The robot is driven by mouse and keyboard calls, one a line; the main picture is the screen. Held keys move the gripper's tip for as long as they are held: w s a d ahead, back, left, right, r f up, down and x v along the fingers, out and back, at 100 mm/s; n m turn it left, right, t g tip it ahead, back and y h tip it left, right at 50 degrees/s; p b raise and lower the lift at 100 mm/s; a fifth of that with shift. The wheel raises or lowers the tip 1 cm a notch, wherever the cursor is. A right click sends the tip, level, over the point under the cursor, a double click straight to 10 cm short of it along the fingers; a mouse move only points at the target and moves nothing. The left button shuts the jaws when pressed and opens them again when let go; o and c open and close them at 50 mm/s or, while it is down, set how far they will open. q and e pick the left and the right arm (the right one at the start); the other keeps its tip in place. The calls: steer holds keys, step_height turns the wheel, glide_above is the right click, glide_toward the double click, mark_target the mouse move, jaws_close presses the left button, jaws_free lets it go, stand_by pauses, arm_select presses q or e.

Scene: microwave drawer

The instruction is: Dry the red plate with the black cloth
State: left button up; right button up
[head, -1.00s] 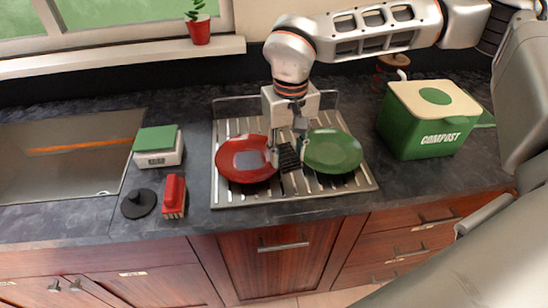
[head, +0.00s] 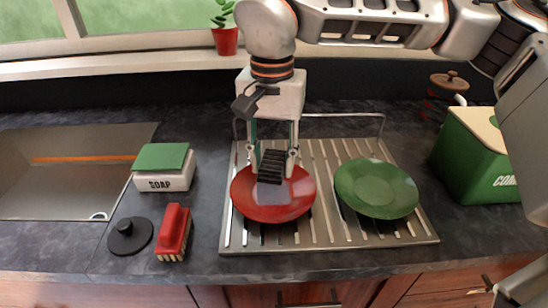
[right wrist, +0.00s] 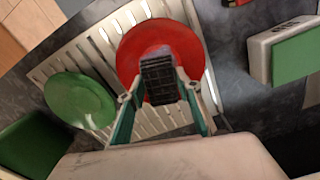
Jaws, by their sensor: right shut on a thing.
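The red plate (head: 270,208) lies on the metal drying rack, and it also shows in the right wrist view (right wrist: 183,37). My right gripper (head: 274,167) points down at the plate's back half. It is shut on the black cloth (head: 270,160), a dark ribbed piece that also shows between the fingers in the right wrist view (right wrist: 160,78). The cloth overlaps the plate in both views; I cannot tell whether they touch. My left gripper is not in view.
A green plate (head: 376,190) lies to the right on the rack (head: 325,236). A soap box (head: 163,182), a red brush (head: 174,230) and a black sink plug (head: 128,236) stand left of the rack. The sink (head: 60,185) is farther left; a green compost bin (head: 470,160) is at right.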

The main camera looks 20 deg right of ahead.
mark_target(272, 193)
step_height(272, 193, down, 4)
steer(key=shift+r+b, duration=0.15)
steer(key=shift+b, duration=0.95)
steer(key=shift+w+f+b, duration=0.1)
steer(key=shift+f+b, duration=0.3)
steer(key=shift+f, duration=0.2)
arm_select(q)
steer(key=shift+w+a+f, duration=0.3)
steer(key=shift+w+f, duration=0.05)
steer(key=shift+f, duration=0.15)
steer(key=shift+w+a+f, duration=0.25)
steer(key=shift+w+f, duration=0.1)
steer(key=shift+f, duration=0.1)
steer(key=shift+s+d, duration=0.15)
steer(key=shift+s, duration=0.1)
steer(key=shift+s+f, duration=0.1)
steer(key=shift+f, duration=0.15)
arm_select(e)
steer(key=shift+f, duration=0.6)
